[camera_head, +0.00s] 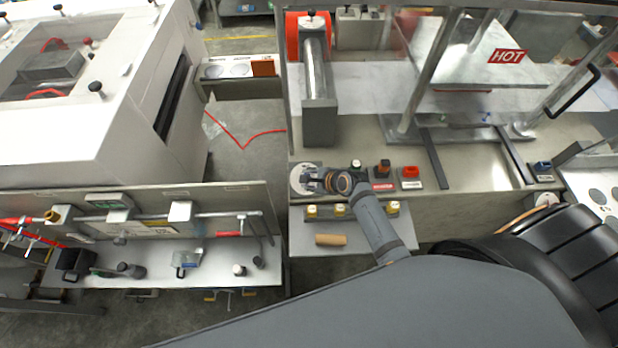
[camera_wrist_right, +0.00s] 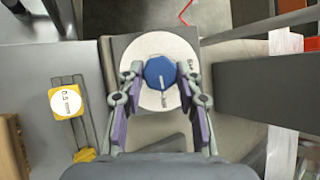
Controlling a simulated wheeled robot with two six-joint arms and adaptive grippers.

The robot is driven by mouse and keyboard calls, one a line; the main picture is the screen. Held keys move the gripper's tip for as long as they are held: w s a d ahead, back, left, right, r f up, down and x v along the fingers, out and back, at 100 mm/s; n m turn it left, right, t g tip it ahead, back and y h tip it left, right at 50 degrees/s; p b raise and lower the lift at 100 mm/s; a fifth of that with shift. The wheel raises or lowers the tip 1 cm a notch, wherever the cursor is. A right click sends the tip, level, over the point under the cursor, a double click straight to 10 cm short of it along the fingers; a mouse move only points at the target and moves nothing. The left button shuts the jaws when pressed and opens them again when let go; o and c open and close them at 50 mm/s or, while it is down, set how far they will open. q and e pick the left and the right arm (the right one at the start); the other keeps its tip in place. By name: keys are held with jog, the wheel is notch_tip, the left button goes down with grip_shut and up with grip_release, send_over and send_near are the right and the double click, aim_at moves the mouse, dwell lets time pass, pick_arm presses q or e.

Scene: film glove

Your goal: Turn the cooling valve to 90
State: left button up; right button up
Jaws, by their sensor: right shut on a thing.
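The cooling valve is a blue knob (camera_wrist_right: 159,73) with a pale mark, in the middle of a round white dial (camera_wrist_right: 181,48) in the right wrist view. The dial's print is too small to read, so I cannot tell the setting. The dial (camera_head: 302,178) also shows at the left end of the machine's front ledge in the head view, partly behind my gripper. My right gripper (camera_wrist_right: 161,78) has its two fingers closed on opposite sides of the knob. It also shows in the head view (camera_head: 318,180), where it hides most of the knob. My left gripper is not in view.
A red button (camera_head: 410,172) and an orange-and-black knob (camera_head: 384,167) stand just right of my right gripper. A HOT sign (camera_head: 507,56) marks the plate behind.

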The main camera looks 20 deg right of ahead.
jog(key=shift+m, duration=0.6)
jog(key=o, duration=1.2)
jog(key=shift+c, duration=0.2)
jog(key=shift+s, duration=0.1)
jog(key=v, duration=1.2)
jog(key=shift+s, duration=0.15)
